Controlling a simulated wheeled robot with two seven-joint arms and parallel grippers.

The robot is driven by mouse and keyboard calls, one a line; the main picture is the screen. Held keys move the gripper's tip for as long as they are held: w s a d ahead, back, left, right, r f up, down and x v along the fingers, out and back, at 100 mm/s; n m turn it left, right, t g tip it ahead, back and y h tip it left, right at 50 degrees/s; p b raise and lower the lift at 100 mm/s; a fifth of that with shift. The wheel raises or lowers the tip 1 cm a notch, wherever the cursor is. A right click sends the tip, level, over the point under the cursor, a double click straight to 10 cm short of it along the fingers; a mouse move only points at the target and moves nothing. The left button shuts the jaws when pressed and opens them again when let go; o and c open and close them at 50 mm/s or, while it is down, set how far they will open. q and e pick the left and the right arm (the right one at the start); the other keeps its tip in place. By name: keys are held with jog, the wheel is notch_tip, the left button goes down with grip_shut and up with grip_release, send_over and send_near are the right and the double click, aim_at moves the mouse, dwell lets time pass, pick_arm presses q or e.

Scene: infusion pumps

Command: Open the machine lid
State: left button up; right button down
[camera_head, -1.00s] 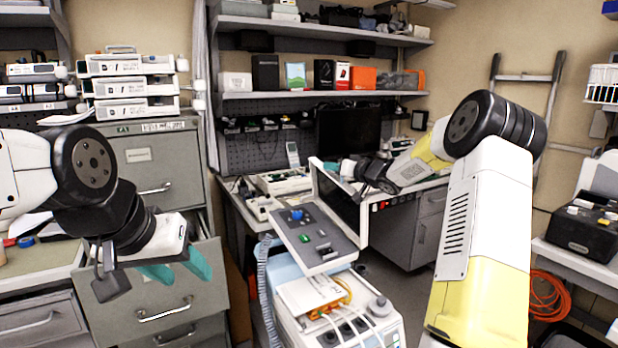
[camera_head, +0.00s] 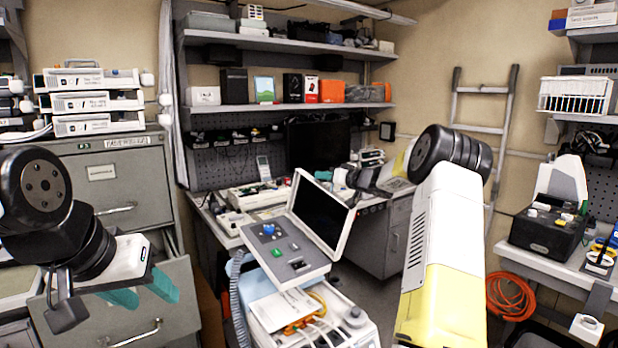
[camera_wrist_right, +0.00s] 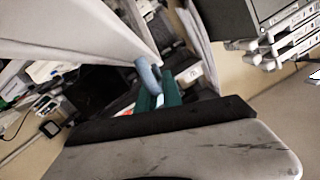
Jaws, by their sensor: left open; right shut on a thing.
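The machine (camera_head: 310,318) stands in the middle of the head view, with a grey control panel (camera_head: 285,258) on top. Its lid (camera_head: 322,215), a dark screen in a white frame, stands tilted up behind the panel. My right gripper (camera_head: 324,175) is at the lid's upper edge, mostly hidden behind it. In the right wrist view its teal fingers (camera_wrist_right: 165,95) are shut at a blue-grey rounded piece (camera_wrist_right: 149,75) beside the large white panel (camera_wrist_right: 75,30); the exact contact is partly hidden. My left gripper (camera_head: 143,293) is open and empty at the left, apart from the machine.
A filing cabinet (camera_head: 120,190) with an open drawer (camera_head: 130,310) stands near my left gripper. A workbench (camera_head: 220,225) with equipment lies behind the machine. A black device (camera_head: 545,228) sits on the right-hand table. Floor shows between machine and right table.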

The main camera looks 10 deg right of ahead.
jog(key=shift+a+f, duration=0.1)
jog(key=shift+f, duration=0.05)
jog(key=c, duration=1.8)
grip_release()
jog(key=shift+w+a, duration=0.1)
jog(key=v, duration=0.8)
jog(key=shift+w, duration=0.1)
